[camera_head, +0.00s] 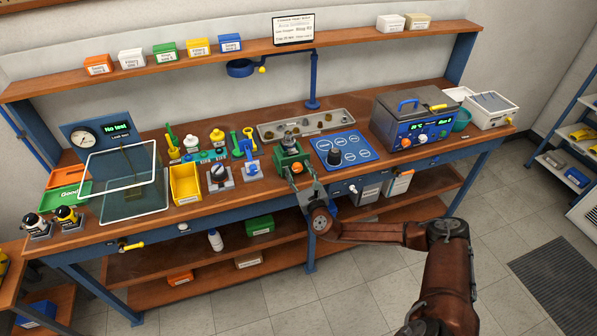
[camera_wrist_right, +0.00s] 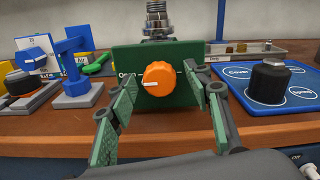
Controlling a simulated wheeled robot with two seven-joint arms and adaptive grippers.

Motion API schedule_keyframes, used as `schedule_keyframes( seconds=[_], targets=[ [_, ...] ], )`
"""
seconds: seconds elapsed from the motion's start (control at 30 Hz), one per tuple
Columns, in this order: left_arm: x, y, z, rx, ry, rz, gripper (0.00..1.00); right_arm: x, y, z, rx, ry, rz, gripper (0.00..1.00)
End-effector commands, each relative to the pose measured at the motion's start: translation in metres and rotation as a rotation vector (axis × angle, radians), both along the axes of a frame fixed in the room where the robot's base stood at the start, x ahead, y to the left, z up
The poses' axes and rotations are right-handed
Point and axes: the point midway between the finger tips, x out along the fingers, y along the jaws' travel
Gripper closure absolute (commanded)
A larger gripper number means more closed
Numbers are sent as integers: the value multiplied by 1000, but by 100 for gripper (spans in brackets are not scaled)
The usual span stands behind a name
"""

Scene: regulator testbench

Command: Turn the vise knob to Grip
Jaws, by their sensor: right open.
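The green vise (camera_head: 290,158) stands at the front edge of the workbench, left of the blue mat. Its orange knob (camera_wrist_right: 159,78) faces my right wrist camera, with a white mark on the knob's left side. The label "Open" shows left of the knob; any label on the right is hidden behind a finger. A metal threaded part (camera_wrist_right: 157,18) sits on top of the vise. My right gripper (camera_wrist_right: 167,103) is open in front of the vise, with one finger on each side of the knob and apart from it. My left gripper is not in view.
A blue mat (camera_head: 341,149) with a dark cylinder lies right of the vise. A blue press-like tool (camera_wrist_right: 75,68) stands to its left. A metal tray (camera_head: 266,132) lies behind, and a heated bath (camera_head: 412,120) stands further right.

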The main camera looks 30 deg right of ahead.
Motion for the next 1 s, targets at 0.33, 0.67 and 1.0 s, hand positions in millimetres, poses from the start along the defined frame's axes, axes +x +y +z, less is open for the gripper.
schedule_keyframes(
  seconds=[0.33,0.67,1.0],
  targets=[
    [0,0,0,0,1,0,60,0,0,0,1,0,0,65],
    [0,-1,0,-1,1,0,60,0,0,0,1,0,0,87],
    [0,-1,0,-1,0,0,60,0,0,0,16,-3,0,96]
  ],
)
